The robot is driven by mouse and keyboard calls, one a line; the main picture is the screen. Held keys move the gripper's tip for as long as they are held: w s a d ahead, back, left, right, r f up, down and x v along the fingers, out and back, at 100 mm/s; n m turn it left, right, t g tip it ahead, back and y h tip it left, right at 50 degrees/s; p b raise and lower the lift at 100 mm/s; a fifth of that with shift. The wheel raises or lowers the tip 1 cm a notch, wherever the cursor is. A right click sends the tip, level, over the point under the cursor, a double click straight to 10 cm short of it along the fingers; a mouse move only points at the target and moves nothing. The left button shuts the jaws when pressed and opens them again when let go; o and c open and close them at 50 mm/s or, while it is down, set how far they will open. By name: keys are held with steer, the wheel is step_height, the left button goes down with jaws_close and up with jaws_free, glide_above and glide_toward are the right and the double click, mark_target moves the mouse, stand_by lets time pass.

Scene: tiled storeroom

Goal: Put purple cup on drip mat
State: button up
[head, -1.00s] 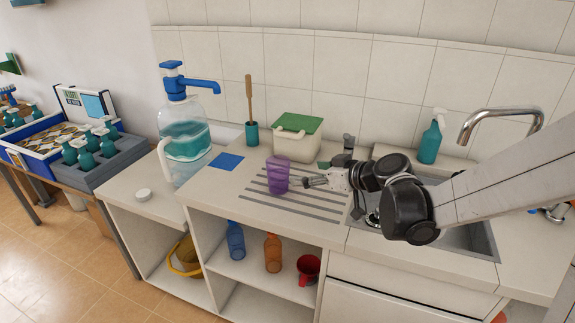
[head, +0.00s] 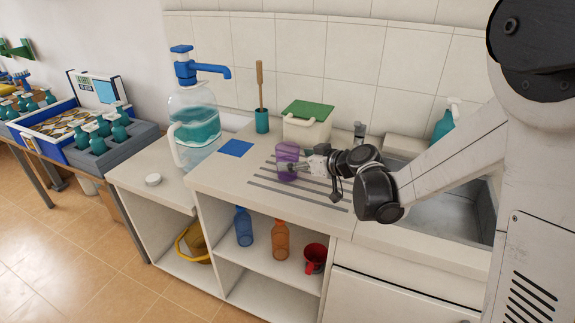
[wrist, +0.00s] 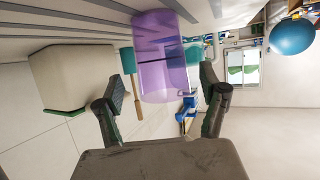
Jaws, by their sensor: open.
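The translucent purple cup (head: 287,162) stands on the dark-striped part of the counter. My gripper (head: 303,165) is at the cup from the right, with its fingers overlapping the cup in the head view. In the wrist view the cup (wrist: 160,55) appears between the two open fingers of my gripper (wrist: 165,88), with a visible gap on each side. I cannot tell whether either finger touches it. A flat blue square (head: 236,148), which looks like the drip mat, lies bare on the counter to the left of the cup.
A green-lidded white container (head: 306,125) and a teal holder with a brush (head: 262,120) stand behind the cup. A water jug with a blue pump (head: 195,125) stands left of the blue square. The sink (head: 445,210) is to the right.

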steer(key=x, duration=0.4)
steer(key=shift+a+f, duration=0.15)
steer(key=c, duration=1.2)
steer(key=shift+o, duration=0.2)
